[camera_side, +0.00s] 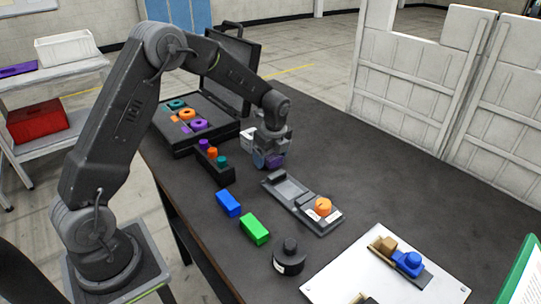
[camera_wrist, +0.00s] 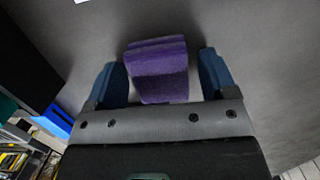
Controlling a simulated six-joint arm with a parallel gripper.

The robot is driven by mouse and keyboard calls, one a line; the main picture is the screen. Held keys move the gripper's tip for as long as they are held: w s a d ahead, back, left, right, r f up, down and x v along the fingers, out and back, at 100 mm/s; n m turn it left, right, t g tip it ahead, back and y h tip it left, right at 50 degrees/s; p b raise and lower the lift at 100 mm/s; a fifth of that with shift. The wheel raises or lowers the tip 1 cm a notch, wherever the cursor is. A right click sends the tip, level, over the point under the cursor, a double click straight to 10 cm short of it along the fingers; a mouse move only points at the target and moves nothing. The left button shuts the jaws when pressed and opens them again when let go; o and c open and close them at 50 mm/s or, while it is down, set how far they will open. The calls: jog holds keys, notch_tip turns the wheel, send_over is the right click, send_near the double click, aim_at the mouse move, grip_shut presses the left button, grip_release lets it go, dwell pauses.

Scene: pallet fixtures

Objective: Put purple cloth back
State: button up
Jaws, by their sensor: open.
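A purple cloth, folded into a block shape (camera_wrist: 160,72), lies between the two blue fingers of my gripper (camera_wrist: 163,80) in the wrist view. The fingers are open, with a gap at the right finger and the cloth close to the left one. In the side view the purple piece (camera_side: 275,160) shows at the fingertips of my gripper (camera_side: 268,160), low over the dark table, partly hidden by the fingers. I cannot tell whether it touches the table.
An open black case (camera_side: 180,149) with coloured parts stands behind left. A black holder with coloured pegs (camera_side: 214,168) is near the gripper. A grey fixture (camera_side: 290,192), blue block (camera_side: 228,203), green block (camera_side: 254,229) and black knob (camera_side: 289,262) lie in front.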

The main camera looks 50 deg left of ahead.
aim_at(274, 158)
jog(key=s+d+r+n+t, duration=0.1)
jog(key=s+d+r+n, duration=0.1)
jog(key=r, duration=0.7)
jog(key=s+d+r+n, duration=0.1)
jog(key=s+d+r, duration=0.2)
jog(key=r, duration=0.5)
jog(key=s+d+r+n+t+h, duration=0.1)
jog(key=s+d+n+t, duration=0.1)
jog(key=s+n, duration=0.5)
jog(key=s+d+r+n+t, duration=0.1)
jog(key=s+d+n, duration=0.4)
jog(key=s, duration=0.9)
jog(key=n+t, duration=0.1)
jog(key=n, duration=0.2)
jog(key=shift+s+d+r+t+h, duration=0.25)
jog(key=shift+s+d+t+h, duration=0.05)
jog(key=shift+s+h, duration=0.1)
